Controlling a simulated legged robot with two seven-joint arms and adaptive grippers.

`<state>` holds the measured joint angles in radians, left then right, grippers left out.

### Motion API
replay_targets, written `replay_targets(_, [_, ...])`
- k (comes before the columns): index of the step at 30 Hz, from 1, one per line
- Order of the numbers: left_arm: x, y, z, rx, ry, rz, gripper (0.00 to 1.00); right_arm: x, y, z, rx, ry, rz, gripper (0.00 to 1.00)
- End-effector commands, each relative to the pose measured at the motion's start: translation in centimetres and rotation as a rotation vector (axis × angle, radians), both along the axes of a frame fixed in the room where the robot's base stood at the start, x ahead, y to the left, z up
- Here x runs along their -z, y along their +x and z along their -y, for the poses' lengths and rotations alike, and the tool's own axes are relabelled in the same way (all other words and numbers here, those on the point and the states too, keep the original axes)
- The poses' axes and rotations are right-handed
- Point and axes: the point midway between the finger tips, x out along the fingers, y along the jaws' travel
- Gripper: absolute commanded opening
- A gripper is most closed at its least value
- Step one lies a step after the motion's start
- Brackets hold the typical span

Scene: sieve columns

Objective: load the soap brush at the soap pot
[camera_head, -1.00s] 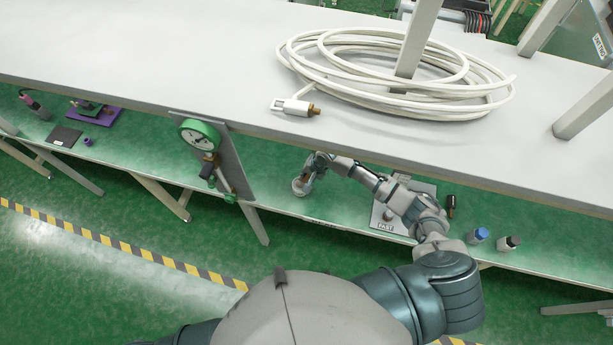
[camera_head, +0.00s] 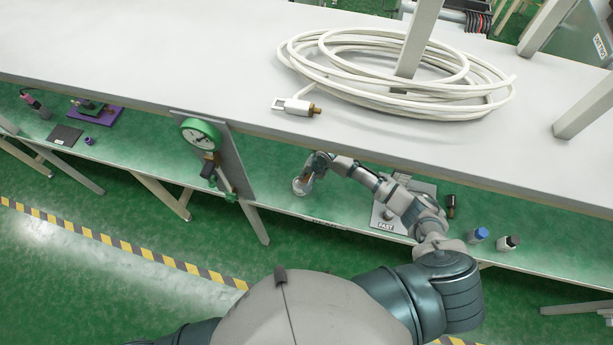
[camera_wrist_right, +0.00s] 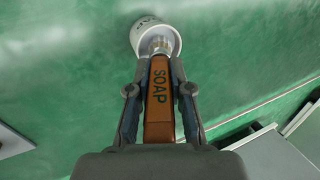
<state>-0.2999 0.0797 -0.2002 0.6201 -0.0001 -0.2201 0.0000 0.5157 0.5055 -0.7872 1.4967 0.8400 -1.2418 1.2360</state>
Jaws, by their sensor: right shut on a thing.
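The soap brush (camera_wrist_right: 159,95) has an orange-brown handle marked SOAP and a pale metal collar. My right gripper (camera_wrist_right: 159,92) is shut on its handle; it also shows in the head view (camera_head: 311,170). The soap pot (camera_wrist_right: 142,28) is a small white round cup on the green bench. It also shows in the head view (camera_head: 300,188), just below the gripper. The brush's tip end is at the pot's mouth in the right wrist view and seems to reach inside; the bristles are hidden. My left gripper is not in view.
A grey shelf (camera_head: 180,60) with a coiled white hose (camera_head: 350,100) overhangs the green bench (camera_head: 270,195). A pressure gauge (camera_head: 198,135) stands left of the pot. A plate marked FAST (camera_head: 386,226), a dark bottle (camera_head: 451,203) and two capped bottles (camera_head: 479,236) (camera_head: 509,242) stand right.

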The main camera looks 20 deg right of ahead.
Motion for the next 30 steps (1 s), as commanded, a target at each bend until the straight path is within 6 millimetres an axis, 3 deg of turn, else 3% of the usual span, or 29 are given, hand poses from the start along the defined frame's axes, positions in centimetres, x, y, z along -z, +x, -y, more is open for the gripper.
replay_targets(30, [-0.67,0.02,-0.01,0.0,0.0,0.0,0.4,0.4,-0.2,0.04,-0.002,-0.003,-0.007,0.0])
